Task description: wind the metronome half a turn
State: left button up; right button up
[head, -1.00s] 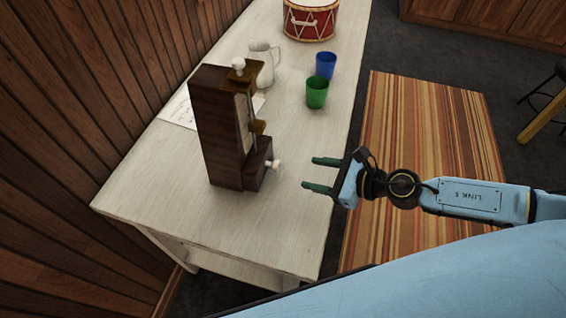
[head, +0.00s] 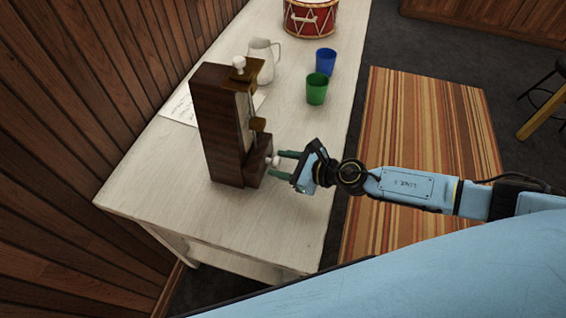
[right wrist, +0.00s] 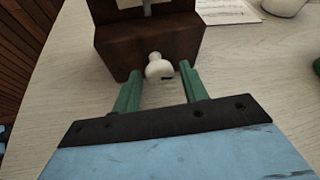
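The metronome (head: 222,125) stands upright on the white table, a tall dark wooden case with a brass-brown front and a white knob on top. A white winding key (head: 273,161) sticks out low on its right side. My right gripper (head: 279,163) is open, its green fingers on either side of the key. In the right wrist view the key (right wrist: 159,67) sits between the fingertips (right wrist: 160,74), with a gap showing around it, against the dark case (right wrist: 150,38). My left gripper is not in view.
Behind the metronome on the table (head: 215,232) are a white pitcher (head: 262,62), a green cup (head: 317,89), a blue cup (head: 326,62) and a red drum (head: 311,17). A paper sheet (head: 178,108) lies beside the case. The table front is clear.

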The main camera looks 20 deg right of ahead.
jog(key=c, duration=0.7)
jog(key=shift+w+d+m+g+y+p, duration=0.15)
jog(key=shift+m+g+y+p, duration=0.15)
jog(key=shift+m+g, duration=0.55)
jog(key=shift+m+g+y, duration=0.4)
jog(key=shift+m+g, duration=0.05)
jog(key=shift+m, duration=0.6)
jog(key=shift+w+d+m+g+y+b, duration=0.15)
jog(key=shift+m+g+y+b, duration=0.55)
jog(key=shift+m, duration=0.5)
jog(key=m+g+y+b, duration=0.1)
jog(key=m+b, duration=0.2)
jog(key=shift+f+g+y, duration=0.1)
jog(key=shift+g+y, duration=0.2)
jog(key=shift+g, duration=0.1)
